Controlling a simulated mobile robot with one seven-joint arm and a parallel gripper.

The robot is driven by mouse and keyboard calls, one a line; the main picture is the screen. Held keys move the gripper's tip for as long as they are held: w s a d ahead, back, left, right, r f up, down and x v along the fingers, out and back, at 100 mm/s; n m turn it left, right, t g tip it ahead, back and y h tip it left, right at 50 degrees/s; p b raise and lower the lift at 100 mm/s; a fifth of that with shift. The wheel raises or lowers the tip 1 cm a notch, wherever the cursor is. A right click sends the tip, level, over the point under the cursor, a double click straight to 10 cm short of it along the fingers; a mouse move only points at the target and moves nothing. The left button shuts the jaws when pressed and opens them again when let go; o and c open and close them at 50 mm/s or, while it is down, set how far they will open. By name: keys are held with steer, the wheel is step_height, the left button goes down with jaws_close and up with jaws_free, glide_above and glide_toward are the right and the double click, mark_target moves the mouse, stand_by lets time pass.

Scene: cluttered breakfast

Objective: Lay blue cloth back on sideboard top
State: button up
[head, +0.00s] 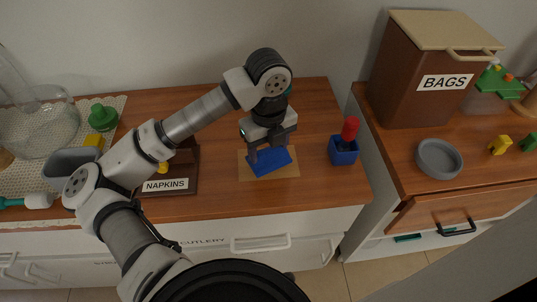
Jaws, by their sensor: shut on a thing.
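The blue cloth (269,163) is over a tan mat (290,172) on the wooden sideboard top (230,198), near its right end. It looks like a flat, tilted blue piece. My gripper (269,153) points down and is shut on the cloth's upper part. The fingertips partly hide the cloth. I cannot tell whether the cloth's lower edge touches the mat.
A blue holder (343,151) with a red-topped item (350,128) stands right of the mat. A NAPKINS box (168,187) is left of it. A gap separates the right counter, which carries a BAGS bin (408,90) and a grey bowl (439,158). The sideboard's front strip is clear.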

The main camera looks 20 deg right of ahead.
mark_target(268, 157)
steer(key=shift+f, duration=1.55)
steer(key=o, duration=1.5)
step_height(268, 157, up, 12)
steer(key=shift+r+b, duration=0.1)
steer(key=shift+b, duration=0.75)
